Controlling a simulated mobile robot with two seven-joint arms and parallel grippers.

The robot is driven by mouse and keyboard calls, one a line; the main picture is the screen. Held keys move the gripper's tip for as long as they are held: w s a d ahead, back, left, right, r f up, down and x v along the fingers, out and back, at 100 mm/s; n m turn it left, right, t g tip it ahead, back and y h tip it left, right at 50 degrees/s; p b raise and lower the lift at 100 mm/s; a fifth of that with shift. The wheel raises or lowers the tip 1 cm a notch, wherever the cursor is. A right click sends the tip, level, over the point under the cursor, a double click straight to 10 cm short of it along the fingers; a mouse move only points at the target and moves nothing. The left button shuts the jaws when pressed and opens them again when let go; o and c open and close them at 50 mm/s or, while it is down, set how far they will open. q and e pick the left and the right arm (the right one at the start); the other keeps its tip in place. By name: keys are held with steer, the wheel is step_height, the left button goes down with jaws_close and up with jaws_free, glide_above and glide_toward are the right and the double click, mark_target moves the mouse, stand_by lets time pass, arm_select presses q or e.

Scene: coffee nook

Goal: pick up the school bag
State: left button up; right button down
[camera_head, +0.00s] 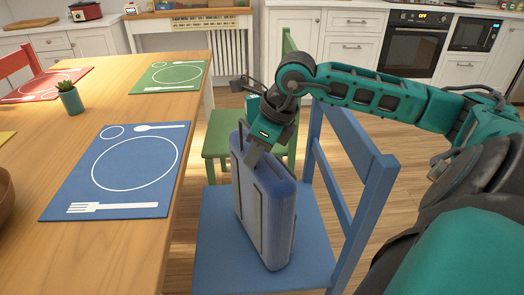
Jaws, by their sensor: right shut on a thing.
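The school bag (268,215) is blue with dark straps or trim and stands upright on the seat of the blue chair (213,262). My right gripper (257,150) reaches down from above and is shut on the top edge of the bag. The bag's lower end is at the seat; I cannot tell whether it is touching or slightly lifted. The inner faces of the fingers are partly hidden by the bag. My left gripper is not in this view.
The wooden table (190,120) is at the left with a blue placemat (120,170), a green placemat (172,77) and a small potted plant (70,97). The blue chair's backrest (352,135) rises right of the bag. A green chair (218,130) stands behind.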

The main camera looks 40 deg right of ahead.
steer(key=shift+r, duration=0.25)
step_height(320, 180, up, 20)
steer(key=p, duration=0.7)
steer(key=shift+f, duration=0.15)
